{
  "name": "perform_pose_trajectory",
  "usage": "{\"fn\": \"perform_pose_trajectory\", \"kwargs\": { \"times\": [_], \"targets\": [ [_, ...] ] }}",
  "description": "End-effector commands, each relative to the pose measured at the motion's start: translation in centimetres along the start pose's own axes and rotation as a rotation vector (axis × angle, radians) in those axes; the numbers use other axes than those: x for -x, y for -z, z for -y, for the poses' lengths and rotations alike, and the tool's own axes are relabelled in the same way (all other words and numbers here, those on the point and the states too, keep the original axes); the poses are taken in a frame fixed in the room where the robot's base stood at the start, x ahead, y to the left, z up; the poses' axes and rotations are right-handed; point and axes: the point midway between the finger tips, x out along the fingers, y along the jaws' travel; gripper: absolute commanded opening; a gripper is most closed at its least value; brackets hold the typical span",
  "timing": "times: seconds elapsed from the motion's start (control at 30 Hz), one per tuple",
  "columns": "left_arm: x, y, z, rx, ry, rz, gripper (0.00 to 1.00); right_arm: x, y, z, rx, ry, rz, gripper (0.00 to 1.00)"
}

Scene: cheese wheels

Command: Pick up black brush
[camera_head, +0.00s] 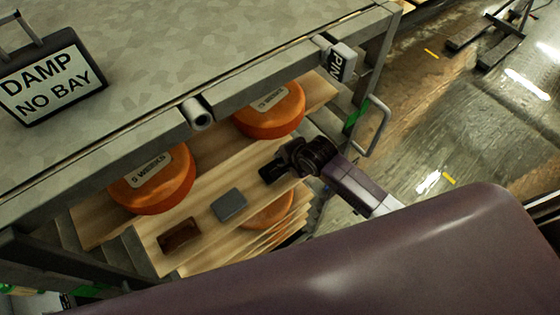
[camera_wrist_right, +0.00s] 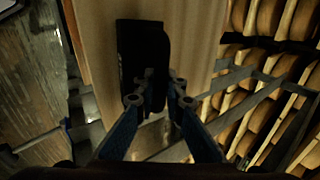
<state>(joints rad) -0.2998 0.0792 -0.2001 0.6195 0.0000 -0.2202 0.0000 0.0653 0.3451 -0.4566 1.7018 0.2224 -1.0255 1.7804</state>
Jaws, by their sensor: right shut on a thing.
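The black brush (camera_head: 270,173) lies at the right end of a wooden board in the head view. It also shows as a dark, flat, rounded block (camera_wrist_right: 142,48) in the right wrist view. My right gripper (camera_head: 283,164) reaches in from the right and is shut on the brush's near end. In the right wrist view, my right gripper's two fingertips (camera_wrist_right: 157,90) are at its lower part. The brush appears to be still on or very close to the board; I cannot tell if there is a gap. My left gripper is not in view.
On the wooden boards (camera_head: 160,237) lie a grey block (camera_head: 229,205), a brown block (camera_head: 179,236) and orange cheese wheels (camera_head: 270,112). A metal handle (camera_head: 377,128) stands near my right arm.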

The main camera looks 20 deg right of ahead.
Motion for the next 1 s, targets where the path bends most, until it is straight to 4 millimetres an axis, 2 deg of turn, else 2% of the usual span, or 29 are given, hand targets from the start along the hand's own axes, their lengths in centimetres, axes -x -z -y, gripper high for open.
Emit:
{"fn": "perform_pose_trajectory", "kwargs": {
  "times": [0.3,0.47,0.8,1.0],
  "targets": [
    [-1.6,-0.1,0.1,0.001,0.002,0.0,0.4,2.5,-0.1,1.9,-0.001,0.008,0.003,0.0],
    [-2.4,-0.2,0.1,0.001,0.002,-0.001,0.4,4.3,-0.1,-1.4,0.001,-0.001,0.001,0.0],
    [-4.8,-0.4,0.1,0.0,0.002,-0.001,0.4,9.2,-0.1,-8.7,0.001,-0.001,0.001,0.0],
    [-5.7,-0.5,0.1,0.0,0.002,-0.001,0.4,11.2,-0.1,-11.6,-0.001,-0.002,0.001,0.0]
  ]
}}
